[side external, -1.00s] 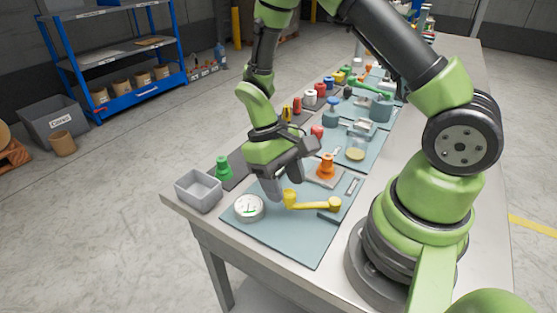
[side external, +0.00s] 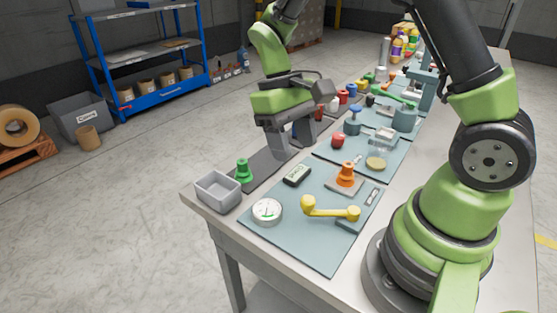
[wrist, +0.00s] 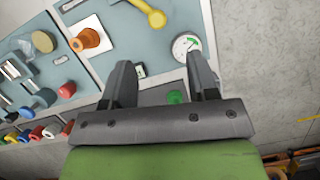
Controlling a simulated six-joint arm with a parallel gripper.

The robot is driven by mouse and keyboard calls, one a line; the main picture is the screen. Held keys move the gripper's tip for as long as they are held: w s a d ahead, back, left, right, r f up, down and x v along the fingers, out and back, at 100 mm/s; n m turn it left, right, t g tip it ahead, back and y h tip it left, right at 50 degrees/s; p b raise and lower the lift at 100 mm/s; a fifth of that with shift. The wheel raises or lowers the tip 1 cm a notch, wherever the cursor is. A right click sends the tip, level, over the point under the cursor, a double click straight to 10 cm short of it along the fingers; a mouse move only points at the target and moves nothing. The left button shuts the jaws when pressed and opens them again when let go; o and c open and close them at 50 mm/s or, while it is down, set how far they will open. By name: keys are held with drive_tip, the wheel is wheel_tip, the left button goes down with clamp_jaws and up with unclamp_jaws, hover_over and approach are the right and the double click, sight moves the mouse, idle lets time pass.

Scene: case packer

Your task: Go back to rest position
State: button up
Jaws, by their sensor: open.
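My gripper (side external: 288,146) is open and empty. In the side external view it hangs above the dark strip behind the near blue-grey mat. In the wrist view its two fingers (wrist: 158,68) stand wide apart with nothing between them. A yellow crank handle (side external: 330,209) lies on the mat at its right, and it also shows at the top of the wrist view (wrist: 146,10). A round white gauge (side external: 267,211) and a small dark display device (side external: 297,175) lie on the mat, apart from the gripper. The fingers partly hide the dark strip.
A grey bin (side external: 218,190) stands at the table's left corner beside a green knob (side external: 243,171). An orange knob (side external: 346,173) stands at the mat's back. Several coloured parts line the table farther back. The air above the near mat (side external: 300,250) is clear.

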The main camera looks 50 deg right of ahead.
drive_tip(key=s+a+r+m+t, duration=0.1)
drive_tip(key=s+r+t, duration=0.4)
drive_tip(key=r, duration=0.2)
drive_tip(key=s+a+r+m+t+y, duration=0.1)
drive_tip(key=s+a+r+t, duration=0.1)
drive_tip(key=s+r+t, duration=0.4)
wheel_tip(320, 180, up, 2)
drive_tip(key=shift+r, duration=0.2)
